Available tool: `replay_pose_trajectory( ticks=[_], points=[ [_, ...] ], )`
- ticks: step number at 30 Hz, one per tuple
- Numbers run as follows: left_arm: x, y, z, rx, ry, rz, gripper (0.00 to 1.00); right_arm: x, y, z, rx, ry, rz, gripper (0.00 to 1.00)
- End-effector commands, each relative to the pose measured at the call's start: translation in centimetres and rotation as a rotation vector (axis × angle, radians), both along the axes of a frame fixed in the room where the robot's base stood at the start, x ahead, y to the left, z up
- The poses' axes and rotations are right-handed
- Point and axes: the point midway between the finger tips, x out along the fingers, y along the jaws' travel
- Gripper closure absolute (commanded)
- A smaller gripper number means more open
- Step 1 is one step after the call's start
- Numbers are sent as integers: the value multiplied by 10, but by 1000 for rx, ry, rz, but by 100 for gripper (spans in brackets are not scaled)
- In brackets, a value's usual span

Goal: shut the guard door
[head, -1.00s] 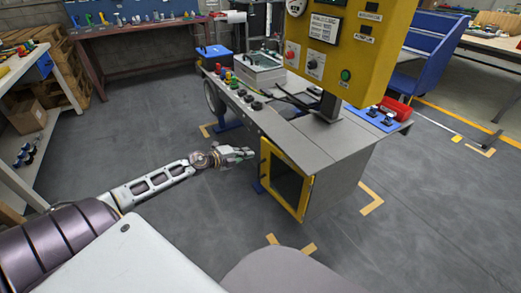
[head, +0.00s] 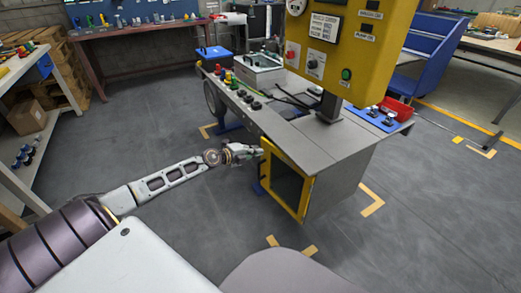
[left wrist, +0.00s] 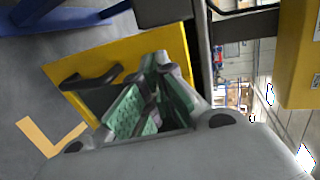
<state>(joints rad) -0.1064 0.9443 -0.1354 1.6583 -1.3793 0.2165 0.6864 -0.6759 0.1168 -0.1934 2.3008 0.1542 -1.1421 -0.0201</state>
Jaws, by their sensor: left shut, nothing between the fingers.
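The guard door (head: 273,184) is a yellow frame around a dark window, low on the near end of the grey machine bench. A black handle (head: 263,170) sits on its left side. My left gripper (head: 257,152) is shut and empty at the door's upper left edge. In the left wrist view, the gripper (left wrist: 160,62) lies in front of the yellow door panel (left wrist: 165,43), beside the black handle (left wrist: 95,77). A dark gap shows along one panel edge. I cannot tell whether the fingers touch the door or how far it stands open. My right gripper is out of view.
The grey bench top (head: 305,137) carries buttons and a yellow control box (head: 360,50) on a post. The floor around the door is clear, with tan corner marks.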

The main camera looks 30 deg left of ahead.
Motion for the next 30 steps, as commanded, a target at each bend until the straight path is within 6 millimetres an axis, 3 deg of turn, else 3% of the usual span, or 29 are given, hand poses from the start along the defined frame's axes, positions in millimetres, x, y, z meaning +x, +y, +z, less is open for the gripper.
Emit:
replay_pose_trajectory(
  ticks=[15, 30],
  points=[
    [23, -8, -1, -1, 1, 0, 100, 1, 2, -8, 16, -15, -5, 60],
    [26, -9, 0, -1, 1, 0, 100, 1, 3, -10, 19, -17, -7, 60]
  ],
)
